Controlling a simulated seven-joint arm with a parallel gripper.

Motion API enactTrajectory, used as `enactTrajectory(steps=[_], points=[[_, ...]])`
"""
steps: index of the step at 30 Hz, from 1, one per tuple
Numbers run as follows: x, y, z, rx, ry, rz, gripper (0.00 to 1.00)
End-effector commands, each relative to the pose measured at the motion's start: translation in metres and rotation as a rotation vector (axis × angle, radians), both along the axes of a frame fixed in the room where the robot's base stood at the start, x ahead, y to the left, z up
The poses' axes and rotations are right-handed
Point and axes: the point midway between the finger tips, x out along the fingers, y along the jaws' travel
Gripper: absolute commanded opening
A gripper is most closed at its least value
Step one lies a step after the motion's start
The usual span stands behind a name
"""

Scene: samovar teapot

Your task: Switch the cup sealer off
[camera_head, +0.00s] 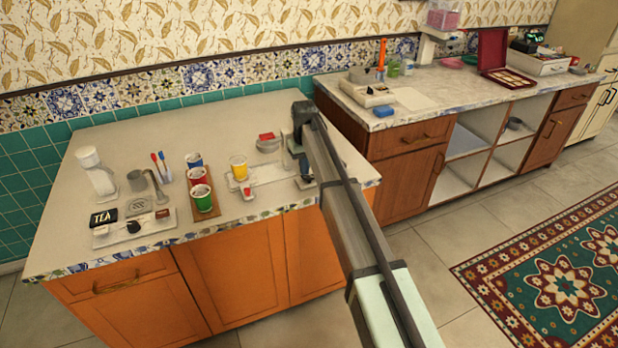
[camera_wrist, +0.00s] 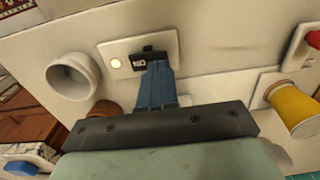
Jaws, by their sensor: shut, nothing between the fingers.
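In the wrist view a pale panel (camera_wrist: 166,45) carries a black switch (camera_wrist: 138,63) with white lettering that looks like "ON", seen turned over. A small round light (camera_wrist: 116,63) glows beside it. My gripper (camera_wrist: 152,52) is shut and empty, its blue fingers reaching onto the panel at the switch. The tips overlap the switch; whether they touch it I cannot tell. In the head view my gripper (camera_head: 305,166) points down at the right end of the counter, and my arm hides most of that spot. Which body the panel belongs to is unclear.
A yellow cup (camera_head: 239,168) stands left of my gripper, with a small red item (camera_head: 247,191) before it. Several cups stand on a brown tray (camera_head: 206,211). A white open cylinder (camera_wrist: 72,78) is near the fingers.

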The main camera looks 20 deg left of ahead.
Motion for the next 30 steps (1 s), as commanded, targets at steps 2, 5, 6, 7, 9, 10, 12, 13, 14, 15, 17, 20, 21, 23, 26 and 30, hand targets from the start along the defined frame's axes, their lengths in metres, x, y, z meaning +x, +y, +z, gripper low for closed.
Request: enactTrajectory(steps=[2, 5, 6, 7, 9, 10, 12, 13, 14, 15, 17, 20, 21, 23, 26, 30], points=[[0.0, 0.0, -0.001, 0.0, 0.0, 0.0, 0.0], [0.0, 0.0, -0.002, 0.0, 0.0, 0.0, 0.0], [0.0, 0.0, -0.003, 0.0, 0.0, 0.0, 0.0], [0.0, 0.0, -0.003, 0.0, 0.0, 0.0, 0.0], [0.0, 0.0, -0.004, 0.0, 0.0, 0.0, 0.0], [0.0, 0.0, -0.004, 0.0, 0.0, 0.0, 0.0], [0.0, 0.0, -0.005, 0.0, 0.0, 0.0, 0.0], [0.0, 0.0, -0.006, 0.0, 0.0, 0.0, 0.0], [0.0, 0.0, -0.006, 0.0, 0.0, 0.0, 0.0], [0.0, 0.0, -0.006, 0.0, 0.0, 0.0, 0.0], [0.0, 0.0, -0.007, 0.0, 0.0, 0.0, 0.0], [0.0, 0.0, -0.008, 0.0, 0.0, 0.0, 0.0], [0.0, 0.0, -0.009, 0.0, 0.0, 0.0, 0.0], [0.0, 0.0, -0.009, 0.0, 0.0, 0.0, 0.0], [0.0, 0.0, -0.011, 0.0, 0.0, 0.0, 0.0], [0.0, 0.0, -0.012, 0.0, 0.0, 0.0, 0.0]])
